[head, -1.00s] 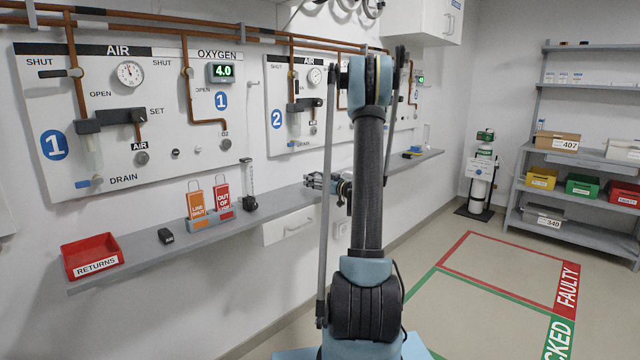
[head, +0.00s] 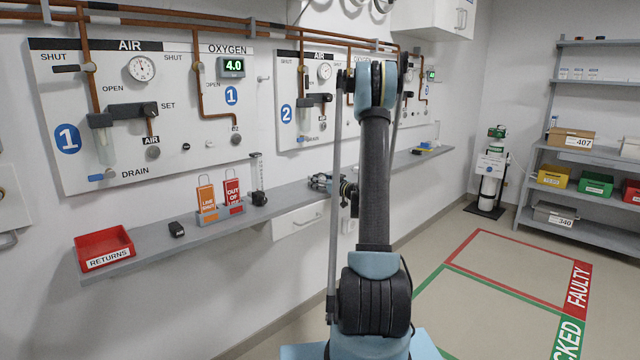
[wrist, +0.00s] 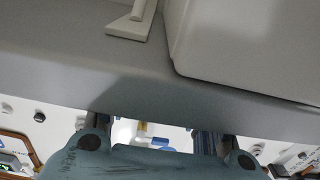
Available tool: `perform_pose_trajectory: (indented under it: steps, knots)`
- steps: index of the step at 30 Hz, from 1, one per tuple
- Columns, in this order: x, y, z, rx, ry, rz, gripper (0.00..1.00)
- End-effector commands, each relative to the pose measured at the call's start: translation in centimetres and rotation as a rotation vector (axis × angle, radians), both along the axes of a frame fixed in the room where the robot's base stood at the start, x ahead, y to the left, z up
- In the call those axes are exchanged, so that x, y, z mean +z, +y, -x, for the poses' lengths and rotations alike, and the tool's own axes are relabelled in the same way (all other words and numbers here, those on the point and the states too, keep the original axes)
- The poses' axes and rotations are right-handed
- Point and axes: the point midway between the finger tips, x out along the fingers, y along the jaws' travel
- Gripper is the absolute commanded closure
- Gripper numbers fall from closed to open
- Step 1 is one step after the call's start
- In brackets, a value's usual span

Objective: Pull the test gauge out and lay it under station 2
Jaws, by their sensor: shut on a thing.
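My gripper (head: 320,182) is at the grey shelf (head: 290,195), below the station 2 panel (head: 303,125). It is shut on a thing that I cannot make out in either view. I cannot pick out the test gauge with certainty. In the wrist view the two fingers of my gripper (wrist: 155,140) show at the bottom, partly behind its teal body, and what lies between their tips is hidden. The blue round 2 label (head: 286,114) marks station 2.
A white drawer (head: 297,222) sits under the shelf. On the shelf are a red returns bin (head: 104,250), a small black object (head: 177,229), a tag holder (head: 220,213) and a flowmeter (head: 259,197). Supply shelves (head: 575,225) stand at right. The floor between is open.

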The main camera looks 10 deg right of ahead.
Motion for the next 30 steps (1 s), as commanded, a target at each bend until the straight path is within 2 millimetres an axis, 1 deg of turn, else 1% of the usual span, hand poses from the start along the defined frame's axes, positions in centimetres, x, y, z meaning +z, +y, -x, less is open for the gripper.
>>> perform_pose_trajectory:
  steps: [1, 2, 3, 4, 5, 14, 19, 23, 30]
  knots:
    - [0.0, 0.0, 0.0, 0.000, 0.000, 0.000, 0.98]
    - [0.0, 0.0, 0.0, 0.000, 0.000, 0.000, 0.50]
    - [0.0, 0.0, 0.0, 0.000, 0.000, 0.000, 0.41]
    - [0.0, 0.0, 0.0, 0.000, 0.000, 0.000, 0.34]
    - [0.0, 0.0, 0.0, 0.000, 0.000, 0.000, 0.31]
    - [0.0, 0.0, 0.0, 0.000, 0.000, 0.000, 0.31]
    - [0.0, -0.6, 0.7, -0.001, 0.000, 0.000, 0.31]
    - [0.0, -1.7, 2.2, -0.003, 0.000, 0.000, 0.31]
    - [-0.1, -4.6, 5.9, -0.004, 0.001, 0.001, 0.31]
